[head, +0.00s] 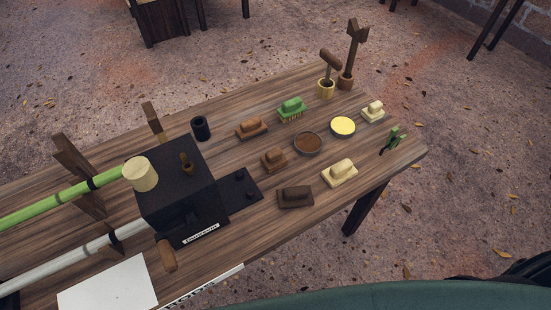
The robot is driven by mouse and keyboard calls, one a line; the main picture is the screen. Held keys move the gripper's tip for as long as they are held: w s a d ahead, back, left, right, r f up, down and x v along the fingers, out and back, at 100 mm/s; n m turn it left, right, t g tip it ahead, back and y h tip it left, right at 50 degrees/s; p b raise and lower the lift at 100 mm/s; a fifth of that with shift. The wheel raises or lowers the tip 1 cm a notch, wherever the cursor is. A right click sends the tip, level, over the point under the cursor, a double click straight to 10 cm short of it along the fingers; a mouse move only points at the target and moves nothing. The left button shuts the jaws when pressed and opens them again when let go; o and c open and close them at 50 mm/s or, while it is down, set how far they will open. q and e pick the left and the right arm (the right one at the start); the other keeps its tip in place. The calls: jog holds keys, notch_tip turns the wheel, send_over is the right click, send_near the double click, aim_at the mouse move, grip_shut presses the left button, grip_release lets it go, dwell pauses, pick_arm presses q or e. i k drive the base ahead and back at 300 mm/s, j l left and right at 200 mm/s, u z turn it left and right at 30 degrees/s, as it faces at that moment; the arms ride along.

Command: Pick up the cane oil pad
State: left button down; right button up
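Several block-shaped pads with raised handles stand apart on the wooden table (225,230), and I cannot tell for sure which is the cane oil pad. There is a brown pad (252,127), a second brown pad (274,160), a dark brown pad (295,197), a cream pad (340,173) and a smaller cream pad (372,112). A green-topped brush (292,108) with pale bristles stands among them. Neither of my grippers is in view.
A round tin with brown contents (307,144) and one with yellow contents (342,127) sit between the pads. A small green tool (393,140) lies near the right edge.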

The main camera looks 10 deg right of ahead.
aim_at(274, 160)
jog(key=u, duration=2.05)
jog(key=z, duration=2.35)
jog(key=k+l+z, duration=0.1)
jog(key=l, duration=0.25)
jog(key=k+l, duration=0.15)
jog(key=l, duration=0.2)
jog(key=z, duration=0.05)
